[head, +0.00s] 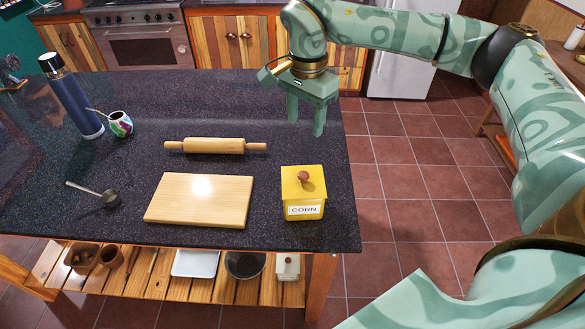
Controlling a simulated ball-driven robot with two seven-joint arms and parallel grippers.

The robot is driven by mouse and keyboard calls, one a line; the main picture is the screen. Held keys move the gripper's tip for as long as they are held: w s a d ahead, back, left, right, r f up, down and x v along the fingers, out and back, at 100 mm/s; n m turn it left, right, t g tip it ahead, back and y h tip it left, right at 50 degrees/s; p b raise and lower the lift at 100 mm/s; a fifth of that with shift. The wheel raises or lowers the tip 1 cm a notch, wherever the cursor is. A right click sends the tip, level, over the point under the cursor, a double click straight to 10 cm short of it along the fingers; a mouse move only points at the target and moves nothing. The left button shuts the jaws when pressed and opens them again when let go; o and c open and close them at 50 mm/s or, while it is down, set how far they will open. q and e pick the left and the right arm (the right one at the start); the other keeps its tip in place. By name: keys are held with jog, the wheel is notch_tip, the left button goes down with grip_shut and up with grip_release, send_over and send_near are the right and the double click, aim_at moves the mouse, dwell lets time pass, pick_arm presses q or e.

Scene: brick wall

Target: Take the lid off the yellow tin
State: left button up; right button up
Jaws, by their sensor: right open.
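The yellow tin (304,212), with a white label reading CORN, stands upright near the right front corner of the dark counter. Its yellow lid (290,183) with a round brown knob (303,176) sits on top of it. My right gripper (305,122) is open and empty, with its fingers pointing down. It is above the counter's right edge, farther back than the tin and apart from it. My left gripper is not in view.
A cutting board (200,200) lies left of the tin, with a rolling pin (214,146) behind it. A ladle (95,194), a blue flask (72,97) and a colourful cup (121,124) are farther left. The counter (190,105) is clear at the back.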

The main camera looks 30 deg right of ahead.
notch_tip(320, 180, down, 6)
send_over(304, 174)
notch_tip(304, 174, down, 4)
jog(key=shift+f+b, duration=0.1)
jog(key=shift+b, duration=0.2)
jog(key=shift+f, duration=0.55)
notch_tip(304, 174, down, 4)
jog(key=shift+f, duration=0.25)
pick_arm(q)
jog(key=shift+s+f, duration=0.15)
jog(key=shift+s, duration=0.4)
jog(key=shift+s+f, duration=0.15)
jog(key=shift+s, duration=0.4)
pick_arm(e)
jog(key=shift+c, duration=1.3)
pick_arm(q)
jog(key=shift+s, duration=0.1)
pick_arm(e)
jog(key=c, duration=0.8)
